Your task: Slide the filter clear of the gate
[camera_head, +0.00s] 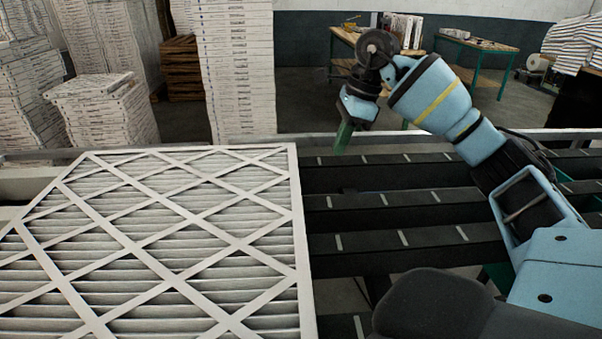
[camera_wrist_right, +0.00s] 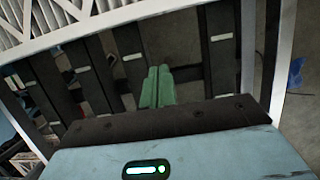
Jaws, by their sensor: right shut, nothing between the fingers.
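The filter (camera_head: 170,245) is a large flat panel with a white frame, crossed diagonal strips and pleated grey media. It lies on the left of the conveyor in the head view, its right edge running over the dark belts. Part of it also shows at the upper left of the right wrist view (camera_wrist_right: 75,33). My right gripper (camera_head: 342,142) is beyond the belts' middle, to the right of the filter and apart from it. Its green fingers (camera_wrist_right: 157,88) are together with nothing between them. I cannot pick out the gate for certain. My left gripper is out of view.
Dark belts (camera_head: 400,202) with white marks lie bare right of the filter, with gaps between them. A grey rail (camera_head: 420,138) runs along the far side. Stacks of boxed filters (camera_head: 236,70) and work tables (camera_head: 478,44) stand beyond.

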